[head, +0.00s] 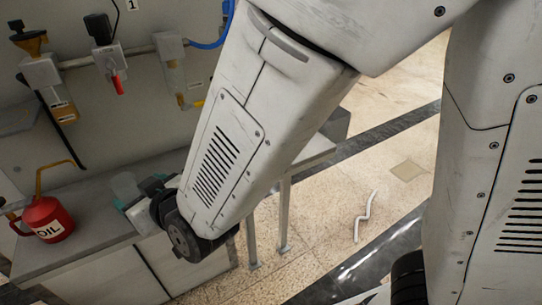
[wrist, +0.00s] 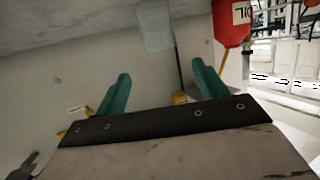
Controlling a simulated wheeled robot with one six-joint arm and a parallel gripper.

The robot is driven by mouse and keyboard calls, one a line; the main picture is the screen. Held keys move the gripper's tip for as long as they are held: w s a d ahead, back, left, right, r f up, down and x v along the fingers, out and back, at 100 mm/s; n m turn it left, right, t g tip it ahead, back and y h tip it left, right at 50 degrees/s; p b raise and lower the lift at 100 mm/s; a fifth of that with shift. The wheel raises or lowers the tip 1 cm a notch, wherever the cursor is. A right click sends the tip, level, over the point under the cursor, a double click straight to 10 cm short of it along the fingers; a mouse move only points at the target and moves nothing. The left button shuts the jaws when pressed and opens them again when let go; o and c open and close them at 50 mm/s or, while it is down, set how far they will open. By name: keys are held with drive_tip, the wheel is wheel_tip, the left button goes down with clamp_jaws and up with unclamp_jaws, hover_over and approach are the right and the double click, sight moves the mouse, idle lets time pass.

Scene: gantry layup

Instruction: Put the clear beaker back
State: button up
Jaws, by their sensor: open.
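The clear beaker (head: 124,186) stands on the grey counter, just beyond my gripper (head: 139,193) in the head view. In the wrist view, where the scene looks upside down, the beaker (wrist: 155,27) is a faint translucent shape near the top, ahead of the gap between the fingertips. My gripper (wrist: 160,70) is open, with its two teal fingers apart and nothing between them. My arm and wrist cover part of the counter near the beaker in the head view.
A red oil can (head: 47,221) stands on the counter (head: 95,215) left of the beaker; it also shows in the wrist view (wrist: 231,22). Pipes and valve fittings (head: 107,58) are on the wall behind. Open floor (head: 330,180) lies to the right.

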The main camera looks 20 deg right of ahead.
drive_tip(key=d+r+m+g+h, duration=0.2)
drive_tip(key=d, duration=0.8)
drive_tip(key=d+r+m+g+h, duration=0.1)
drive_tip(key=d+r+g+h, duration=0.15)
drive_tip(key=d, duration=0.65)
drive_tip(key=s+d+r+m+g+h, duration=0.2)
drive_tip(key=s+d+g, duration=0.1)
drive_tip(key=s+d, duration=0.5)
drive_tip(key=s+d+r+m+g+h, duration=0.2)
drive_tip(key=s+d+g, duration=0.1)
drive_tip(key=s+d, duration=0.6)
drive_tip(key=shift+s+d+r, duration=0.2)
drive_tip(key=shift+d+r, duration=0.15)
drive_tip(key=shift+d, duration=0.85)
